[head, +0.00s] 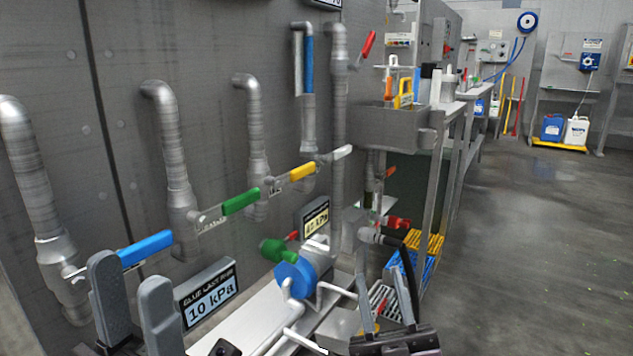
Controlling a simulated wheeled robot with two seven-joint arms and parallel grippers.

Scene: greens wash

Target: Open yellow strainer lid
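A yellow valve handle (303,171) sits on the wall piping, between a green handle (241,201) and a white-grey one. I cannot clearly make out a yellow strainer lid. A round blue-faced fitting (292,279) with a green knob (279,251) stands on the bench at the centre. My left gripper (132,308) is at the lower left, its two grey fingers apart with nothing between them. My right gripper (386,302) is at the bottom centre-right, its fingers apart; it appears empty, beside the bench pipework and apart from the yellow handle.
A blue handle (144,249) is at left. A sign reading 10 kPa (209,299) and a smaller yellowish kPa sign (316,217) stand on the bench. White pipes cross the bench front. Yellow and blue crates (430,246) sit behind my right gripper. Open floor (540,250) lies at right.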

